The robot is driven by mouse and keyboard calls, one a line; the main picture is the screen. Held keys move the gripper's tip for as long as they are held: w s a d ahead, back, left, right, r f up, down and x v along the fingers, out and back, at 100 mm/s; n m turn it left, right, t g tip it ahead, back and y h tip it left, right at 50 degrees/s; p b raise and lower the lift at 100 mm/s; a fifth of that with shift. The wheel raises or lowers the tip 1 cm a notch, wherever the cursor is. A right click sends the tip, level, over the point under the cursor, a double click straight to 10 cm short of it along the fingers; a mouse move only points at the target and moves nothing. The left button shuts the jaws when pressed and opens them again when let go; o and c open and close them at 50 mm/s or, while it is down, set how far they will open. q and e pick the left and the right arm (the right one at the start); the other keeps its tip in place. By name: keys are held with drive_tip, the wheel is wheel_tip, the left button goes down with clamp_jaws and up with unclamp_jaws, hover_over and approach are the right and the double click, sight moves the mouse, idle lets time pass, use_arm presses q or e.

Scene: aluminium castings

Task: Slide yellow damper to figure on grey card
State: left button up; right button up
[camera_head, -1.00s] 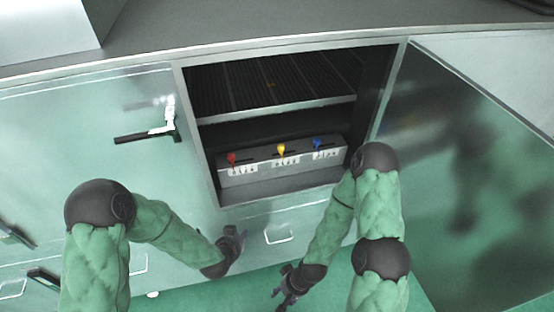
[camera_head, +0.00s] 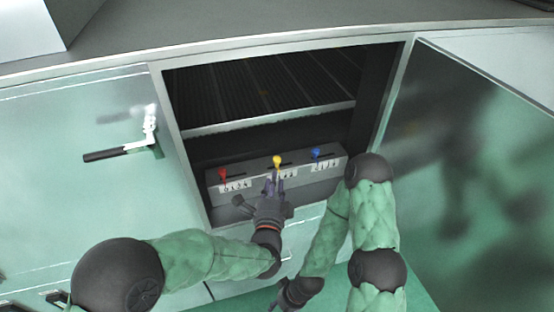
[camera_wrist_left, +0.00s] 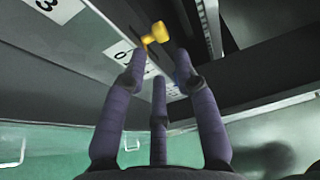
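The yellow damper (camera_head: 277,161) is the middle of three knobs on a grey box inside the open cabinet. In the left wrist view the yellow damper (camera_wrist_left: 155,36) stands just beyond my fingertips, with its stem in a slot. My left gripper (camera_head: 270,186) is in front of the box below the yellow knob; in the left wrist view its fingers (camera_wrist_left: 160,70) are spread, with nothing between them. A white card (camera_wrist_left: 126,62) with figures lies beside the slot, partly hidden by a finger. I cannot make out a grey card. My right gripper (camera_head: 290,294) hangs low, its fingers unclear.
The red knob (camera_head: 223,174) is left of the yellow one and the blue knob (camera_head: 315,154) right of it, each above a figure card. A shelf edge (camera_head: 270,117) runs above the box. An open door (camera_head: 470,170) stands at right.

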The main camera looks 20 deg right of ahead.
sight(277, 164)
use_arm(q)
drive_tip(key=b+x, duration=0.2)
drive_tip(key=x, duration=0.6)
drive_tip(key=shift+w+f+b, duration=0.15)
drive_tip(key=shift+f+b, duration=0.05)
drive_tip(key=shift+b, duration=0.1)
drive_tip(key=shift+x, duration=0.75)
drive_tip(key=shift+r, duration=0.1)
clamp_jaws()
